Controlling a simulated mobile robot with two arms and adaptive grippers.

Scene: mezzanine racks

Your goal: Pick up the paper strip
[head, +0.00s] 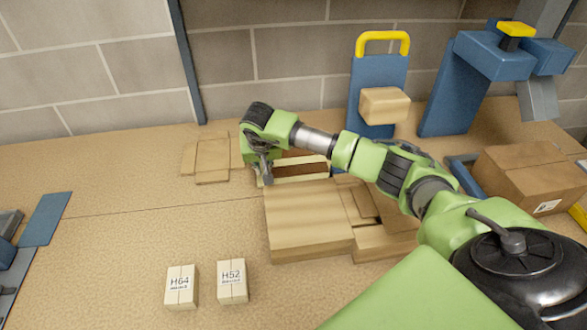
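My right gripper (265,170) points down at the left end of a low, open-looking box (301,168) with pale, cream edges. Its dark fingers are seen small and partly from behind the green wrist, so I cannot tell whether they are open or shut, or touching the pale edge. A pale, narrow strip (302,178) runs along the near side of that box, right of the fingertips. I cannot tell whether it is the paper strip or part of the box. My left gripper is not in view.
Flat cardboard pieces (212,158) lie left of the gripper. Stacked cardboard (305,217) lies in front. Small boxes marked H64 (181,287) and H52 (232,281) stand nearer. A blue stand with yellow handle (378,85), a blue press (490,60) and a carton (530,175) are right.

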